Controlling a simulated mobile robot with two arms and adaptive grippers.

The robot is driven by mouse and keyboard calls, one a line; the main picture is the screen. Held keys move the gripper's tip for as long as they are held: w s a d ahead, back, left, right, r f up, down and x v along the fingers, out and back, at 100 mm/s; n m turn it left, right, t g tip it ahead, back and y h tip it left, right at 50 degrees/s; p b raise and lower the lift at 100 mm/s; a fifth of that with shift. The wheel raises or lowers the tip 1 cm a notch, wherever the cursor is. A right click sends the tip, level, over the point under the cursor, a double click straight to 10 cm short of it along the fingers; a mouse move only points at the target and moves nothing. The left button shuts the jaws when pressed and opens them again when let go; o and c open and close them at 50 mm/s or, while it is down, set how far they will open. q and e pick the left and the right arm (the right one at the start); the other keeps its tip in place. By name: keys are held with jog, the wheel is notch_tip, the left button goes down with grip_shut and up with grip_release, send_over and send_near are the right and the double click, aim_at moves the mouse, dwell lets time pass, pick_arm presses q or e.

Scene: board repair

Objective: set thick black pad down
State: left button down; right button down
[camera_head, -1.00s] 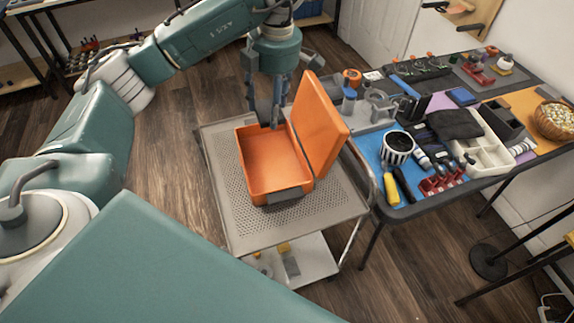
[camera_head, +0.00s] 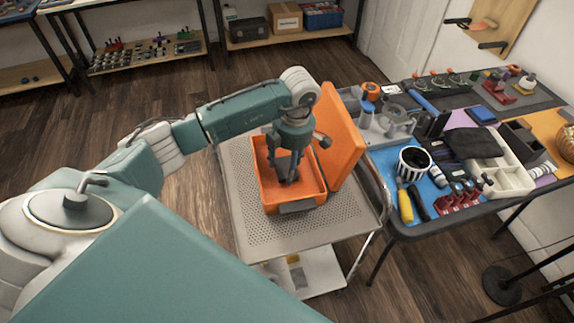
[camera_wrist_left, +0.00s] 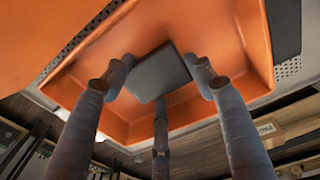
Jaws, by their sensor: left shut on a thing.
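My left gripper (camera_head: 287,174) points down into the open orange box (camera_head: 268,192). Its fingers are shut on the thick black pad (camera_wrist_left: 158,72), a dark, flat, square-edged piece. In the left wrist view the pad sits between the fingertips (camera_wrist_left: 160,85), with the orange floor and walls of the box around it. I cannot tell whether the pad touches the box floor. In the head view the fingers and pad blend together. My right gripper is not in view.
The box stands on a perforated grey cart (camera_head: 262,235), with its orange lid (camera_head: 341,140) standing open at the right. A workbench to the right holds a striped cup (camera_head: 412,165), a yellow-handled tool (camera_head: 405,207) and a black cloth (camera_head: 472,143). Shelves stand behind.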

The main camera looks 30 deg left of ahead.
pick_arm(q)
jog(key=shift+f, duration=0.55)
jog(key=c, duration=0.7)
grip_release()
jog(key=shift+o, duration=0.2)
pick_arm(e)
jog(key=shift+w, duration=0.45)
pick_arm(q)
jog(key=shift+r, duration=0.1)
jog(key=shift+r, duration=0.2)
notch_tip(320, 180, up, 12)
jog(key=d+b, duration=0.1)
jog(key=shift+d+f+b, duration=0.15)
jog(key=shift+b, duration=0.25)
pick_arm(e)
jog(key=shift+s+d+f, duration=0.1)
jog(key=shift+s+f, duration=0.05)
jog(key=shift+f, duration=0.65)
